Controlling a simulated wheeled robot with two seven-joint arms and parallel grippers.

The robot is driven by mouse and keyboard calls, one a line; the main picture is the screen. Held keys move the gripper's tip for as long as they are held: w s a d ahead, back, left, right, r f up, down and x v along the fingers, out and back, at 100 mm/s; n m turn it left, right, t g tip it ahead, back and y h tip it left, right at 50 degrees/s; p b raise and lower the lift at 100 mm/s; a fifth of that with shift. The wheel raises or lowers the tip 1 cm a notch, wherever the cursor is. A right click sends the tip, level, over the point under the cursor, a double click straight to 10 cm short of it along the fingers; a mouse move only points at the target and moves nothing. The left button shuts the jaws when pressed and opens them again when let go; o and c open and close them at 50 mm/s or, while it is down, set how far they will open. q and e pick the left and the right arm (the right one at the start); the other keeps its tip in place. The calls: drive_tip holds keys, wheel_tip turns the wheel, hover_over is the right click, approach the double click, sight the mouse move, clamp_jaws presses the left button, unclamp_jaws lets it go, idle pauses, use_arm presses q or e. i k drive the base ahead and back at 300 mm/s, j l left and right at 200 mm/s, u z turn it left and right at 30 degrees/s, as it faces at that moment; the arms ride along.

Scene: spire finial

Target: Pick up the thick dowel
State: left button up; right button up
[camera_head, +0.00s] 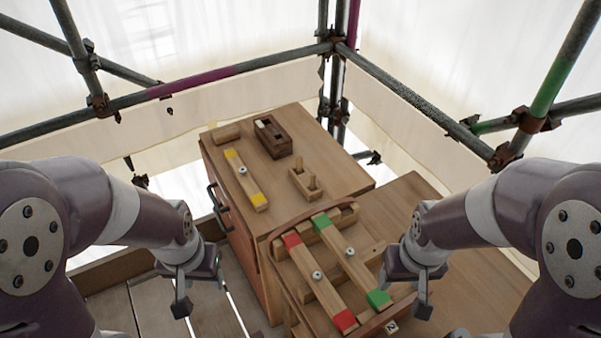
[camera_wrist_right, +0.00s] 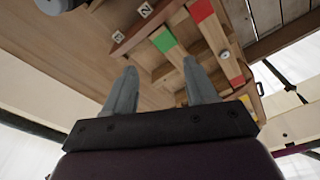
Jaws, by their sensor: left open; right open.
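No piece is clearly marked as the thick dowel. A light wooden holder (camera_head: 303,184) with short upright pegs stands on the cabinet top, and a short plain wooden piece (camera_head: 227,132) lies at its far left corner. I cannot tell which of these, if either, is the thick dowel. My left gripper (camera_head: 200,287) is open and empty, left of the cabinet. My right gripper (camera_head: 405,293) is open and empty near the right side of the bar frame. Its two fingers (camera_wrist_right: 158,78) also show apart in the right wrist view.
A dark box (camera_head: 273,138) with compartments and a yellow-ended bar (camera_head: 245,180) lie on the cabinet top (camera_head: 335,165). Nearer, a wooden frame holds a red-ended bar (camera_head: 318,280) and a green-ended bar (camera_head: 350,262). Scaffold poles (camera_head: 265,66) surround the place.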

sight(299, 159)
drive_tip(key=k+z, duration=0.2)
drive_tip(key=z, duration=0.15)
drive_tip(key=k+z, duration=0.2)
drive_tip(key=z, duration=0.15)
drive_tip(key=k+l+z, duration=0.15)
drive_tip(key=z, duration=0.2)
drive_tip(key=i+j+z, duration=0.2)
drive_tip(key=j+z, duration=0.15)
drive_tip(key=j, duration=0.4)
drive_tip(key=i+j+z, duration=0.1)
drive_tip(key=j+z, duration=0.25)
drive_tip(key=j, duration=0.45)
drive_tip(key=j+z, duration=0.35)
drive_tip(key=j, duration=1.3)
